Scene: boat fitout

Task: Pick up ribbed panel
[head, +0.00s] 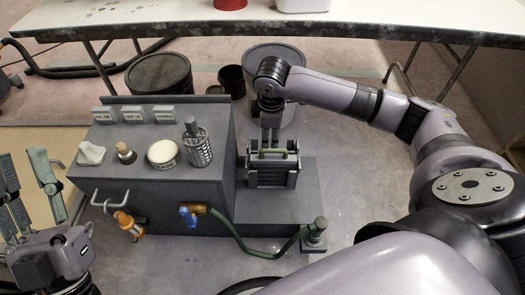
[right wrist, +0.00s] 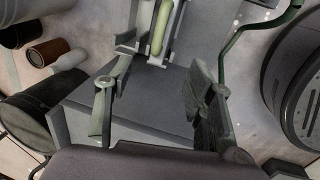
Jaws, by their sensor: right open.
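The ribbed panel (head: 272,178) is a dark grey ribbed piece with a pale green handle bar across its top. It stands upright on the low grey step at the right of the bench block. My right gripper (head: 270,146) is open, pointing down at the handle from above. In the right wrist view, the open right gripper (right wrist: 158,82) has its fingers apart, and the green handle (right wrist: 161,27) shows beyond them near the top edge. I cannot tell whether the fingers touch the panel. My left gripper (head: 28,190) is open and empty at the left edge.
The grey block (head: 200,130) carries a white cloth, a small jar, a round tin and a wire holder with a cylinder. Below are hooks, a blue-handled valve (head: 187,216) and a green hose (head: 250,252). Dark bins (head: 160,75) and a white table (head: 150,22) stand behind.

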